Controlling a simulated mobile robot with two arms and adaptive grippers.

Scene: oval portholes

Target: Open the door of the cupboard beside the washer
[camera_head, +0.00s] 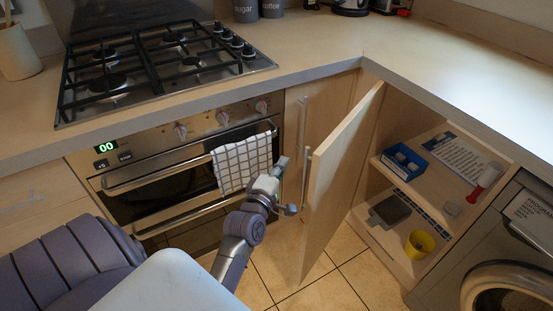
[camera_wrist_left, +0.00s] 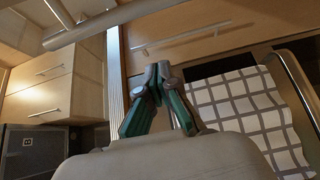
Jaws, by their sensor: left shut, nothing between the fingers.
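The cupboard door (camera_head: 339,185) beside the washer (camera_head: 465,262) stands wide open, swung out towards the oven. Its upright bar handle (camera_head: 305,180) is on the face turned to the oven. Inside the cupboard (camera_head: 373,160) two shelf levels show. My left gripper (camera_head: 280,172) is just left of the door handle, in front of the oven towel. Its fingers are shut and empty in the left wrist view (camera_wrist_left: 158,72). It is close to the handle; I cannot tell whether it touches it. My right gripper is not in view.
A checked towel (camera_head: 242,163) hangs on the oven rail (camera_head: 140,180), close to my left gripper. The shelves hold a blue box (camera_head: 404,162), a yellow cup (camera_head: 419,244) and a dark grey item (camera_head: 389,211). The worktop (camera_head: 440,75) is above. Tiled floor (camera_head: 335,285) is clear below the door.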

